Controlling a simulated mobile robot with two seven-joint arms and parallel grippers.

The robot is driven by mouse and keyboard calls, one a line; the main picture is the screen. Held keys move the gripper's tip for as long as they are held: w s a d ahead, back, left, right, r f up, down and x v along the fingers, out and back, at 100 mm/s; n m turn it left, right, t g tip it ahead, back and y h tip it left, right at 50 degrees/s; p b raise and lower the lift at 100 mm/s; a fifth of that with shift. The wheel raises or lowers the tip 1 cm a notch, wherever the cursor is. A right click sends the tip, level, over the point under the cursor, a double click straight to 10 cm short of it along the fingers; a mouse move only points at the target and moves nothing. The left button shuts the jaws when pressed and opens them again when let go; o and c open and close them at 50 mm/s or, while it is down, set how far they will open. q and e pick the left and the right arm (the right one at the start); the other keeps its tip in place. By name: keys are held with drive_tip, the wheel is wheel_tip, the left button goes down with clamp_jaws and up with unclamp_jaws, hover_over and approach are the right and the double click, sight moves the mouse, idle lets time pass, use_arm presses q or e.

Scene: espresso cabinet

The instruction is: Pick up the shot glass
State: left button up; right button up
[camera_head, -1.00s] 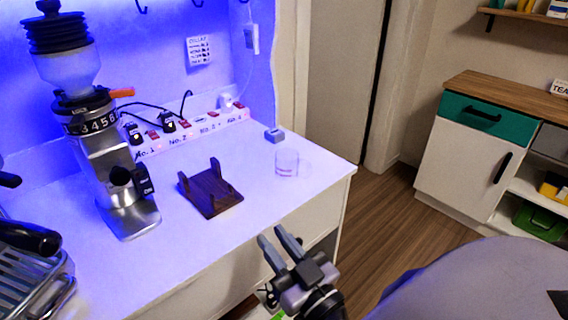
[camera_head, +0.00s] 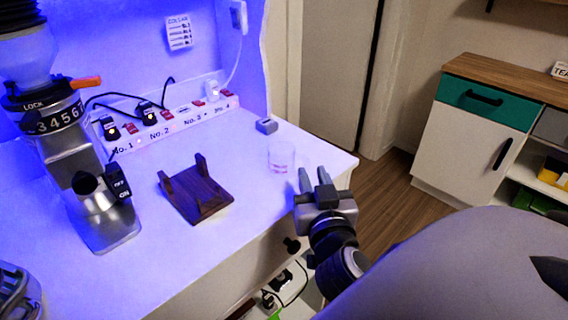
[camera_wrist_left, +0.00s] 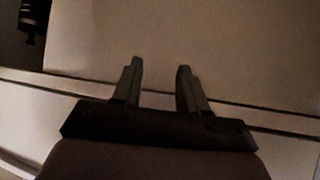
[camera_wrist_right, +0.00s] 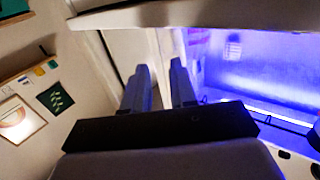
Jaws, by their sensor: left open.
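The shot glass (camera_head: 281,156), clear and small, stands upright on the white counter (camera_head: 235,240) near its right end. My right gripper (camera_head: 313,172) is just to the right of and in front of the glass, at the counter's front edge, apart from it. Its two fingers are spread with nothing between them, as the right wrist view (camera_wrist_right: 159,66) also shows. I cannot make out the glass surely in that view. My left gripper (camera_wrist_left: 160,65) is open and empty in the left wrist view, before pale, dim panels; it is not in the head view.
The coffee grinder (camera_head: 75,150) stands at the left. A power strip (camera_head: 170,125) runs along the back wall. The counter around the glass is clear.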

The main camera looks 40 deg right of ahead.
sight(308, 163)
drive_tip(key=x, duration=0.4)
drive_tip(key=shift+w+f, duration=0.1)
drive_tip(key=shift+f, duration=0.05)
clamp_jaws()
